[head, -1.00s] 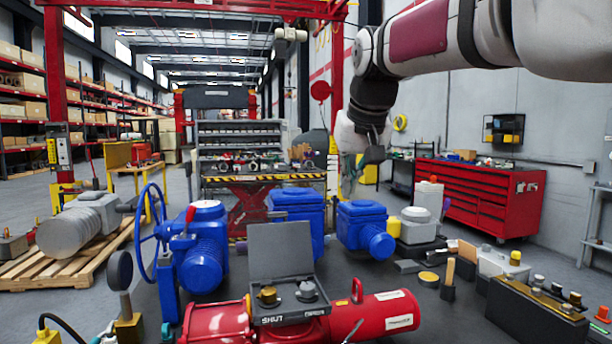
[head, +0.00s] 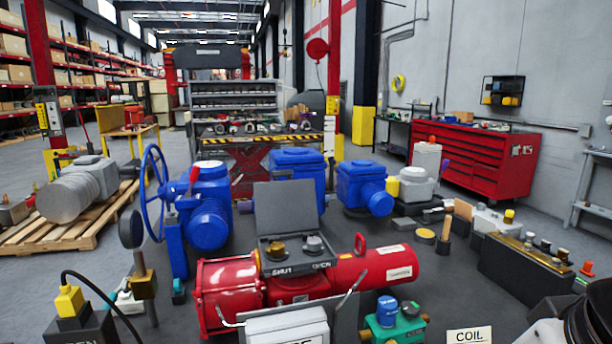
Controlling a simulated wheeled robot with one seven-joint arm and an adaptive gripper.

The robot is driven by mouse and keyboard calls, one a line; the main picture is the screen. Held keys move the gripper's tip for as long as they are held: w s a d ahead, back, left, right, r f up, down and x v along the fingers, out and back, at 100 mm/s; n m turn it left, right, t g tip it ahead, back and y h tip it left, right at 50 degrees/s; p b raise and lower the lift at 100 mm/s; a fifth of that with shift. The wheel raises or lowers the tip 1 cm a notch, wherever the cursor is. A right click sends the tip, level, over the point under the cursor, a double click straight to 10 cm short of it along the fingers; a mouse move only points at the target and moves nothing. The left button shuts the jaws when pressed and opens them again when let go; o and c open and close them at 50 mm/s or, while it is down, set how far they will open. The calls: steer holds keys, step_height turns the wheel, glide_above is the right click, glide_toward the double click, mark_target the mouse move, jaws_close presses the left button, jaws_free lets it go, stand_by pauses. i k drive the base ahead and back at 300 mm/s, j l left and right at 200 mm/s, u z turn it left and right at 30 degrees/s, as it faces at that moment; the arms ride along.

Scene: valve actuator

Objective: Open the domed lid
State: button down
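I cannot tell for sure which thing is the domed lid. A pale grey housing with a rounded top (head: 417,176) stands on a dark base at the right back of the work surface, and its top looks closed. A red actuator (head: 232,283) lies in the middle front. On it is a small dark box with a brass knob, a grey knob and a flat grey cover (head: 287,208) standing upright. My gripper's fingers are not in view. A white and black rounded part at the lower right corner looks like my arm, cut off by the frame edge.
Blue valve housings (head: 207,220) and a blue handwheel (head: 154,205) stand behind and left of the red actuator. A long dark box (head: 525,270) with brass fittings is at right. A green block (head: 393,328) and a COIL label (head: 469,336) are in front. Dark surface shows between them.

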mark_target(289, 205)
steer(key=k+j+z, duration=0.15)
steer(key=j+z, duration=0.25)
steer(key=k+j+z, duration=0.2)
steer(key=j+z, duration=0.2)
steer(key=k+j+z, duration=0.5)
steer(key=j+z, duration=0.15)
steer(key=z, duration=0.2)
steer(key=k+j+z, duration=0.2)
steer(key=z, duration=0.25)
steer(key=k+j+z, duration=0.15)
steer(key=z, duration=0.35)
steer(key=k+z, duration=0.45)
steer(key=k+j+z, duration=0.1)
steer(key=k+z, duration=0.6)
steer(key=k+j+u, duration=0.1)
steer(key=k, duration=0.2)
steer(key=k+j+u, duration=0.1)
steer(key=k, duration=0.2)
steer(key=k+j+u, duration=0.2)
steer(key=j+u, duration=0.2)
steer(key=j, duration=0.35)
steer(key=k+j+u, duration=0.15)
steer(key=j+u, duration=0.25)
steer(key=j, duration=0.4)
steer(key=j+u, duration=0.4)
steer(key=j, duration=0.45)
